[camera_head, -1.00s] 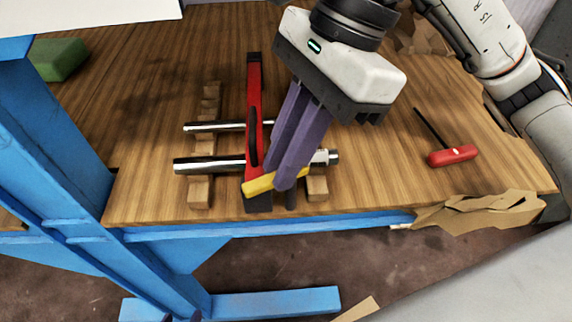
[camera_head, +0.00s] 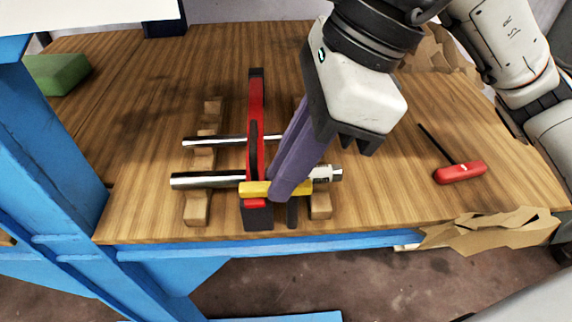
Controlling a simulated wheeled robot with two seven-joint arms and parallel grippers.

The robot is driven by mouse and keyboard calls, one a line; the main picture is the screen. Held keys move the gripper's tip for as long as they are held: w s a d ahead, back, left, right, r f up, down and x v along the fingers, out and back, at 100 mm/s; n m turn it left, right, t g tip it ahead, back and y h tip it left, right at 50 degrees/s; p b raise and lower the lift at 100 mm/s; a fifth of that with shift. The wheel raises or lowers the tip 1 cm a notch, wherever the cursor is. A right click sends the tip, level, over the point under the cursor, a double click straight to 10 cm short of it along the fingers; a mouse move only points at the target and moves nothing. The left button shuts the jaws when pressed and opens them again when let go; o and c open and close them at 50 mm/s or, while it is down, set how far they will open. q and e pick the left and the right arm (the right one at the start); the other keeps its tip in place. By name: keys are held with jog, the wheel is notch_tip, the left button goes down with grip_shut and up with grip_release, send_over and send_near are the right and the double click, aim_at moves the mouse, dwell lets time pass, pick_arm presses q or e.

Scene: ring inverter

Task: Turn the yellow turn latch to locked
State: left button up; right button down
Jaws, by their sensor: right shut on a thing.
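The yellow turn latch (camera_head: 254,188) is a short bar near the front end of a red and black upright frame (camera_head: 256,110). It lies roughly level across the picture, its left end over the red part and its right end showing past my fingers. My right gripper (camera_head: 282,188) comes down from the upper right with its purple fingers closed on the latch. The fingers hide the middle of the latch. My left gripper is not in view.
Two metal rods (camera_head: 208,181) rest on wooden notched blocks (camera_head: 198,209) across the frame. A red-handled tool (camera_head: 460,172) lies at right, torn cardboard (camera_head: 490,231) at the front right edge, a green block (camera_head: 56,75) at far left. A blue post (camera_head: 45,140) stands at left.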

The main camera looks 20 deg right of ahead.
jog(key=c, duration=1.8)
grip_release()
jog(key=shift+o, duration=0.2)
jog(key=shift+d+r, duration=0.2)
jog(key=shift+r, duration=0.3)
jog(key=shift+s+d+r, duration=0.2)
jog(key=shift+d+r, duration=0.7)
jog(key=shift+r, duration=0.05)
jog(key=s+d+b, duration=0.1)
jog(key=s+d, duration=0.2)
jog(key=d, duration=0.7)
jog(key=shift+s+d, duration=0.2)
jog(key=shift+d, duration=0.05)
